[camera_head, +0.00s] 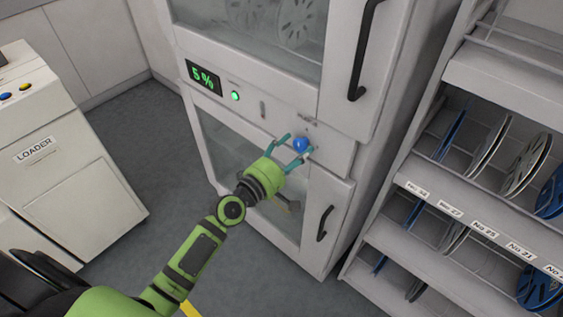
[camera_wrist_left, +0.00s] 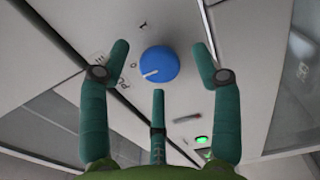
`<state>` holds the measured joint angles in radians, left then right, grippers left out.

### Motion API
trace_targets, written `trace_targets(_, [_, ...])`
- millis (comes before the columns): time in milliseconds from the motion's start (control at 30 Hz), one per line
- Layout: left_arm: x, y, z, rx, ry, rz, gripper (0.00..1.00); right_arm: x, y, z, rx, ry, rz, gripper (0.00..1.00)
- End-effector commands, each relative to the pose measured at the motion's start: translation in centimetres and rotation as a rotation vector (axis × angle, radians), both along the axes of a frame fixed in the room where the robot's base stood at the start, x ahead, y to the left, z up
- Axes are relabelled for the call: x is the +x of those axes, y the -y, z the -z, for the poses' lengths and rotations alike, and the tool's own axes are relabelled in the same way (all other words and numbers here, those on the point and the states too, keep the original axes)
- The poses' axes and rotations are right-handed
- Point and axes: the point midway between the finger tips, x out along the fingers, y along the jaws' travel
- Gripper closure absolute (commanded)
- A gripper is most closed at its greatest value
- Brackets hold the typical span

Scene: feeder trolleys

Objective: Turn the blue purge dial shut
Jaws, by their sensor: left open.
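The blue purge dial (camera_head: 301,145) is a round knob on the grey cabinet's front panel, between its upper and lower doors. In the left wrist view the dial (camera_wrist_left: 159,65) shows a white pointer line toward the left, with small marks and partly readable lettering beside it. My left gripper (camera_head: 297,147) is open, its teal fingers pointing at the panel around the dial. In the left wrist view the fingers (camera_wrist_left: 160,72) stand apart on both sides and below the dial, with gaps to it; I see no contact. My right gripper is not in view.
The cabinet's display (camera_head: 204,78) reads 5 % beside a lit green button (camera_head: 235,96). Black door handles (camera_head: 364,50) stick out above and below the panel. A reel rack (camera_head: 470,185) stands close on the right, a loader cabinet (camera_head: 65,165) on the left. Floor between is clear.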

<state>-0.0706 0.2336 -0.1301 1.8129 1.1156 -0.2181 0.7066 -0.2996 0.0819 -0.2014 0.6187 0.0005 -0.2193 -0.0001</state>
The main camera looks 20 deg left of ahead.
Motion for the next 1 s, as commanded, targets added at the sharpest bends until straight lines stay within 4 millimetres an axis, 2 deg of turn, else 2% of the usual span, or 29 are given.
trace_targets(433, [-8.7,-2.9,0.2,0.005,-0.008,0.008,0.36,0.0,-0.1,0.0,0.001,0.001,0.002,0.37])
trace_targets(700, [-10.5,-3.6,0.1,0.0,-0.004,0.004,0.36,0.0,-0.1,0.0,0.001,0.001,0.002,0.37])
trace_targets(1000, [-10.6,-3.6,0.0,-0.001,-0.003,0.004,0.36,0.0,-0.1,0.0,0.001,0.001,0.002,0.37])
